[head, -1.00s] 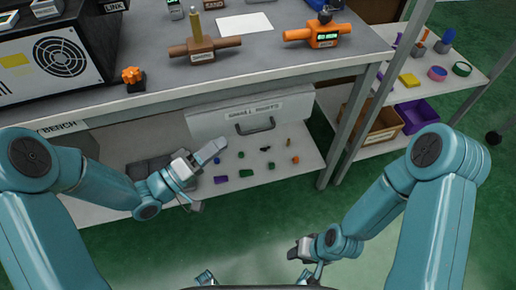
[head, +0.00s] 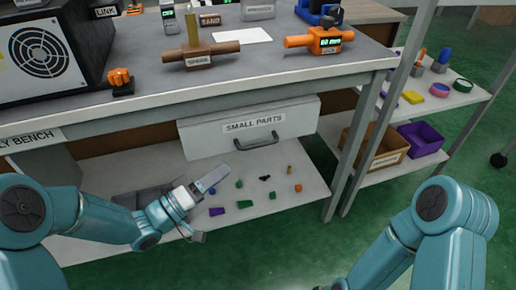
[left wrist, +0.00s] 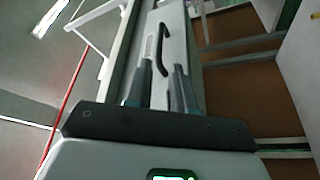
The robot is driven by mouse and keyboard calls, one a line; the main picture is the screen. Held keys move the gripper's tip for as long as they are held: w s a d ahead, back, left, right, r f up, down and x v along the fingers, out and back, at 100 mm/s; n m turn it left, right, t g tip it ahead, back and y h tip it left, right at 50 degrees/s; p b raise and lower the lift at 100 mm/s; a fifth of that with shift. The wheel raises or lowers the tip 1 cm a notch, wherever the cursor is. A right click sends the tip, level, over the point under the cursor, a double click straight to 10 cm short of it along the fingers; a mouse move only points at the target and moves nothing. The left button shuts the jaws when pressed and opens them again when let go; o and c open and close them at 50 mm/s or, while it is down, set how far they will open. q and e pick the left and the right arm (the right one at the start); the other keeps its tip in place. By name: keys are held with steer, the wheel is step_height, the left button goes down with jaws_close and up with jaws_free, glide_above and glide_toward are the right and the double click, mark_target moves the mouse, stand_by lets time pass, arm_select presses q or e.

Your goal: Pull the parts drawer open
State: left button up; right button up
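The parts drawer (head: 222,133), a pale front labelled SMALL PARTS, sits under the bench top and looks shut. Its dark bar handle (head: 259,143) is at the lower middle of the front. My left gripper (head: 218,176) is below and left of the handle, apart from it. In the left wrist view its two fingers (left wrist: 162,75) are spread with nothing between them. The handle (left wrist: 164,48) and drawer front (left wrist: 173,25) show beyond the fingertips. My right gripper is outside the head view; only its arm shows at lower right.
A lower shelf (head: 300,205) under the drawer carries several small coloured parts. A bench leg (head: 345,150) stands right of the drawer. Farther right are a cardboard box (head: 385,135) and a purple bin (head: 420,138). The green floor in front is clear.

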mark_target(258, 144)
arm_select(q)
steer(key=b+x, duration=0.2)
steer(key=x, duration=1)
steer(key=shift+d, duration=0.1)
jaws_close()
